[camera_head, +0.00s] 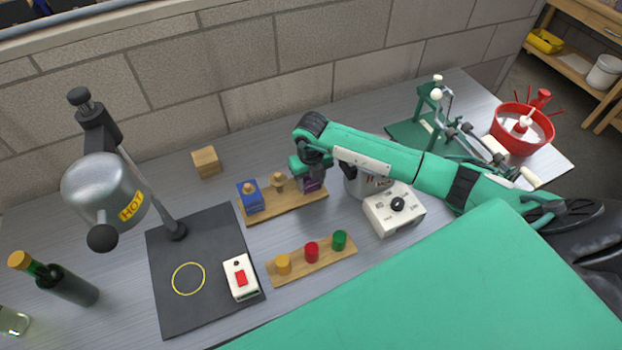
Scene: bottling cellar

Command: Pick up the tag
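I cannot make out with certainty any separate tag in the head view. My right gripper (310,174) points down over the right end of a wooden board (287,212), at a dark purple block (313,184). The wrist hides most of that block and the fingertips, so I cannot tell whether the gripper touches or holds it. A blue block (250,199) and a wooden peg piece (278,183) stand on the same board, left of the gripper. My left gripper is not in view.
A stand with a metal pot marked HOT (100,187) rises above a black mat (165,262). A white switch box (240,277), a board with coloured pegs (311,252), a dial box (394,212), a bottle (65,286) and a red bowl (520,130) stand around.

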